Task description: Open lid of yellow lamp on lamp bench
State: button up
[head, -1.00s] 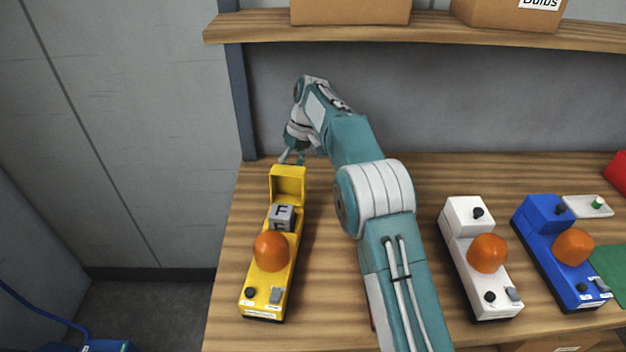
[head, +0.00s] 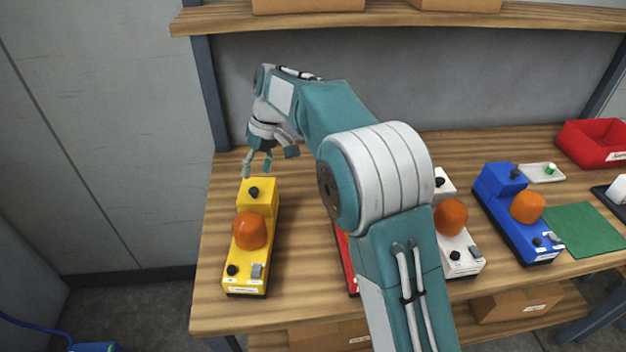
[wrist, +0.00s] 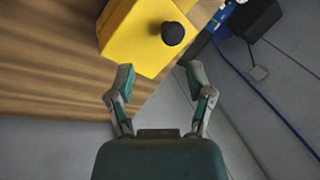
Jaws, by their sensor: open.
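The yellow lamp (head: 246,273) stands at the left end of the wooden bench (head: 310,270), with an orange dome (head: 250,230) in its middle. Its lid (head: 262,199) at the far end is down and has a black knob (head: 254,191) on top. My gripper (head: 257,170) is open and empty, just behind and above the lid. In the wrist view the yellow lid (wrist: 135,40) and its black knob (wrist: 172,33) are ahead of my open fingers (wrist: 158,85), apart from them.
A white lamp (head: 460,262) and a blue lamp (head: 520,230) stand to the right. A red lamp (head: 345,262) is mostly hidden behind my arm. A red bin (head: 592,145) and a green mat (head: 582,229) are at the right. A shelf (head: 400,20) runs above the bench.

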aim_at(256, 193)
jog(key=shift+s+f+t, duration=0.25)
jog(key=shift+s+t, duration=0.35)
jog(key=shift+t, duration=0.05)
jog(key=shift+s+f+t, duration=0.25)
jog(key=shift+s+t, duration=0.3)
jog(key=shift+t, duration=0.1)
jog(key=shift+s+f+n+t, duration=0.4)
jog(key=shift+s+f+t, duration=0.3)
jog(key=shift+s+t, duration=0.4)
jog(key=v, duration=1.1)
jog(key=s+d+r+m+t, duration=0.1)
jog(key=s+d+m, duration=0.2)
jog(key=s+d, duration=0.4)
jog(key=shift+d+r+h, duration=0.4)
jog(key=shift+d, duration=0.2)
